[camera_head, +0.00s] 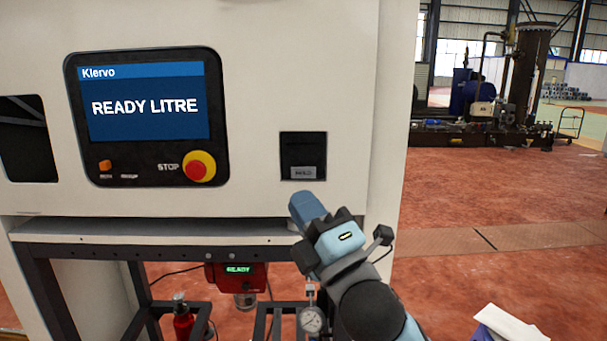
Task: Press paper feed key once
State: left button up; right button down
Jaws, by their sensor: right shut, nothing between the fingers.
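A black printer panel (303,143) is set in the white front of the machine, right of the screen. A small grey labelled key (304,172) sits at its lower edge; its lettering is too small to read surely. My right gripper (301,203) comes up from the lower right, its fingers shut and empty. Its tips are just below the grey key in the picture; the key is uncovered, and I cannot tell how far the tips are from the panel. My left gripper is not in view.
The screen (146,108) reads "READY LITRE". A red and yellow stop button (199,167) and an orange button (105,165) sit below it. A red unit (237,275) showing "READY" hangs under the shelf edge (150,235). Open red floor (480,190) lies to the right.

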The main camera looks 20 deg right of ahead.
aim_at(303, 173)
jog(key=shift+w+d+b, duration=0.15)
jog(key=shift+w+d, duration=0.25)
jog(key=shift+w, duration=1)
jog(key=shift+w+d+b, duration=0.1)
jog(key=shift+w+d, duration=0.3)
jog(key=shift+w, duration=1)
jog(key=shift+w+d+b, duration=0.15)
jog(key=shift+w+d, duration=0.25)
jog(key=shift+w, duration=1)
jog(key=shift+w+d, duration=0.1)
jog(key=shift+w, duration=0.3)
jog(key=shift+w+d, duration=0.15)
jog(key=shift+w, duration=0.25)
jog(key=shift+s+a+p, duration=0.25)
jog(key=shift+s+p, duration=0.1)
jog(key=shift+s, duration=0.45)
